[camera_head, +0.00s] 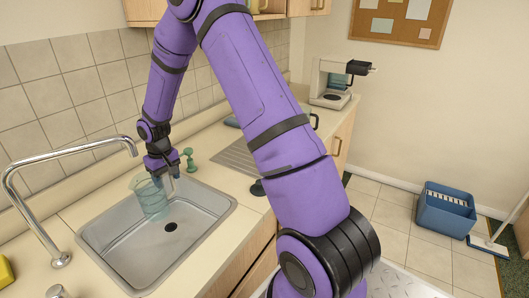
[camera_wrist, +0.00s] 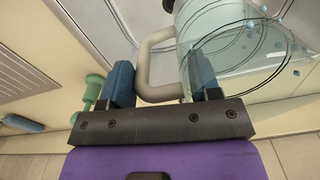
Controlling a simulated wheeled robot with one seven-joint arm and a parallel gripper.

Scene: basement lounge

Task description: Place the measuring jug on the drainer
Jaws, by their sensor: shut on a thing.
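The measuring jug (camera_head: 152,200) is clear, bluish-green plastic and hangs upright or nearly so over the sink basin. In the wrist view the jug (camera_wrist: 222,35) shows its see-through wall and a beige handle loop. My gripper (camera_head: 163,172) is above the jug's rim. In the wrist view my gripper (camera_wrist: 162,85) has one blue finger on each side of the handle and is shut on the jug there. The drainer (camera_head: 226,162) is the ribbed grey area of counter right of the sink; it also shows in the wrist view (camera_wrist: 18,75).
The sink (camera_head: 206,226) has a tall chrome tap (camera_head: 60,160) on its left. A green object (camera_head: 188,159) stands between sink and wall, close to my gripper. A coffee machine (camera_head: 330,84) stands at the counter's far end. My arm hides part of the counter.

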